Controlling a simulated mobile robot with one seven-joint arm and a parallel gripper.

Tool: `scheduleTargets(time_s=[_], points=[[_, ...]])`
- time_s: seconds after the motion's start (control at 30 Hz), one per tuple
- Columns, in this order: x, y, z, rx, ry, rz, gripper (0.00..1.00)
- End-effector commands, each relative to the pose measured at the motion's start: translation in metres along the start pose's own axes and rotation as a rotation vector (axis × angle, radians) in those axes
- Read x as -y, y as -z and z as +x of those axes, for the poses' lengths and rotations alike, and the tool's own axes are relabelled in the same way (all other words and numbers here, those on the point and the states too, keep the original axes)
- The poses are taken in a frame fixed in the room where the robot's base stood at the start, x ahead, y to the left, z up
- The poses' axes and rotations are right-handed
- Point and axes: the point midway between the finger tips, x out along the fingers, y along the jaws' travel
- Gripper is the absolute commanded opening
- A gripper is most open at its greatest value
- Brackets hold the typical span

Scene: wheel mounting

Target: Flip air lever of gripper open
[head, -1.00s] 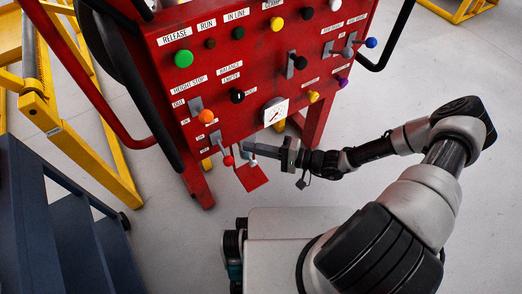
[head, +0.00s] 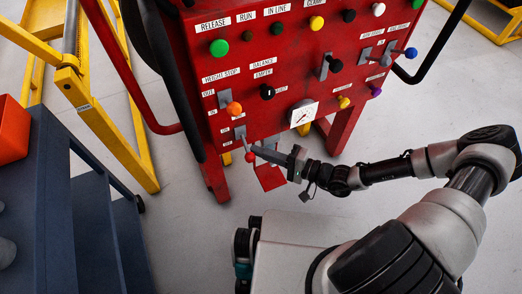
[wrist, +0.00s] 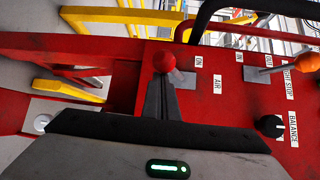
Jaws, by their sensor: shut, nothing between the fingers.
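The air lever has a red ball knob (head: 250,157) and a grey mounting plate (head: 240,132) low on the red panel's left side. In the head view its rod slants down from the plate to the ball. In the wrist view the red ball (wrist: 164,61) sits right at the tips of my gripper (wrist: 160,82), beside the AIR label (wrist: 217,85). My gripper (head: 256,150) is shut and empty, with its tips next to the ball. Whether they touch it I cannot tell. The fingers hide part of the lever in the wrist view.
The red panel (head: 290,80) carries other knobs close by: an orange one (head: 234,108), a black one (head: 267,92) and a gauge (head: 303,115). A red flap (head: 270,178) hangs just below my gripper. Blue steps (head: 85,190) and a yellow frame (head: 120,150) stand left.

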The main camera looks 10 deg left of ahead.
Motion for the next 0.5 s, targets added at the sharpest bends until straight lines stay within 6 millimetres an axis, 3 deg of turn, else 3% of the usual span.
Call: scheduleTargets(time_s=[0.5], points=[[0.0074,-0.0026,-0.0028,0.001,-0.064,0.056,0.0]])
